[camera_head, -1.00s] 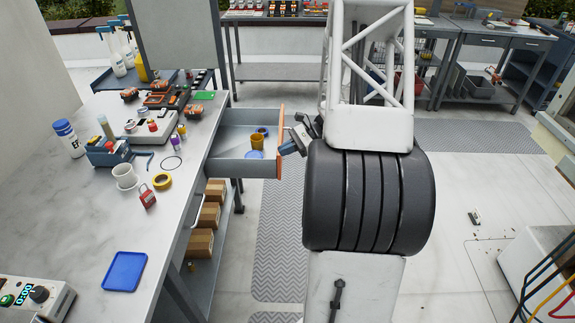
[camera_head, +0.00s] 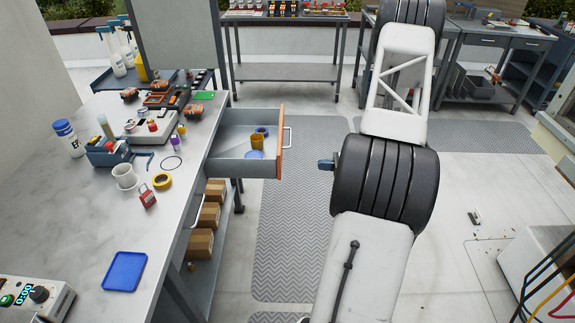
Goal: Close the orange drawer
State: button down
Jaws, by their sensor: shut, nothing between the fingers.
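The orange drawer front (camera_head: 280,150) is at the end of a grey drawer (camera_head: 240,168) that is pulled out to the right from under the workbench. A silver handle (camera_head: 288,137) is on its outer face. A yellow cup (camera_head: 257,141) and small blue and yellow items lie inside the drawer. My gripper (camera_head: 324,163) is to the right of the drawer, apart from the front and handle. Only a small blue tip of it shows beside my arm's dark joint, and it looks shut and empty. The rest is hidden behind my arm.
The white workbench (camera_head: 70,215) on the left carries tools, a white mug (camera_head: 124,176), yellow tape and a blue tray (camera_head: 124,271). Cardboard boxes (camera_head: 200,243) sit on the shelf below the drawer. Floor matting (camera_head: 290,230) between drawer and arm is clear.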

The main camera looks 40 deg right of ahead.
jog(key=shift+w, duration=0.1)
send_near(248, 163)
jog(key=shift+s+d+f, duration=0.3)
jog(key=shift+d+f, duration=0.1)
jog(key=shift+d, duration=0.45)
jog(key=shift+s+d+f, duration=0.3)
jog(key=shift+d+f, duration=0.1)
jog(key=shift+d, duration=0.45)
jog(key=shift+s+d+f, duration=0.25)
jog(key=shift+d+f, duration=0.15)
jog(key=shift+d, duration=0.45)
jog(key=x, duration=3)
jog(key=shift+f, duration=0.1)
jog(key=shift+w+a, duration=0.1)
jog(key=shift+w, duration=0.05)
jog(key=v, duration=1.5)
